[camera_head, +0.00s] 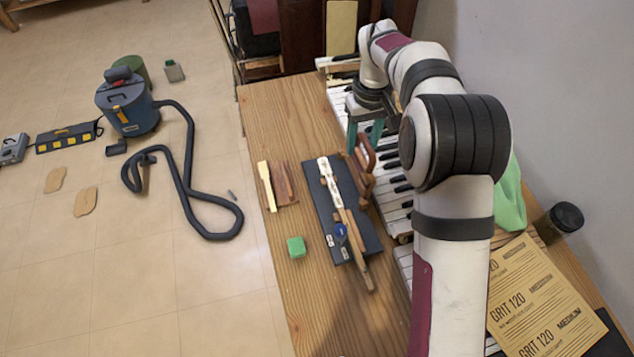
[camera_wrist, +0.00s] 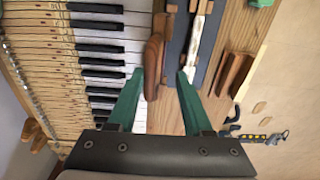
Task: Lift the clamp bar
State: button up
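My gripper (camera_head: 364,132) is open and points down over the bench, at the far end of a dark jig board (camera_head: 320,205). Its green fingers (camera_wrist: 160,75) are spread in the wrist view. A reddish-brown curved wooden piece, which looks like the clamp bar (camera_head: 364,170), stands at the board's right side. In the wrist view the clamp bar (camera_wrist: 153,62) appears between the fingertips, nearer the left one. I cannot tell its height relative to the tips; no grip shows. A long key stick, white at one end and wooden at the other (camera_head: 352,235), lies along the board.
Piano keys (camera_head: 393,185) run right of the board, partly behind my arm. Wooden blocks (camera_head: 284,186) and a green block (camera_head: 296,247) lie left of it. Sandpaper sheets (camera_head: 540,300) and a dark jar (camera_head: 562,218) are at right. A vacuum (camera_head: 128,105) stands on the floor.

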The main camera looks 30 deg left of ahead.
notch_tip(320, 180, up, 6)
dwell(0.6)
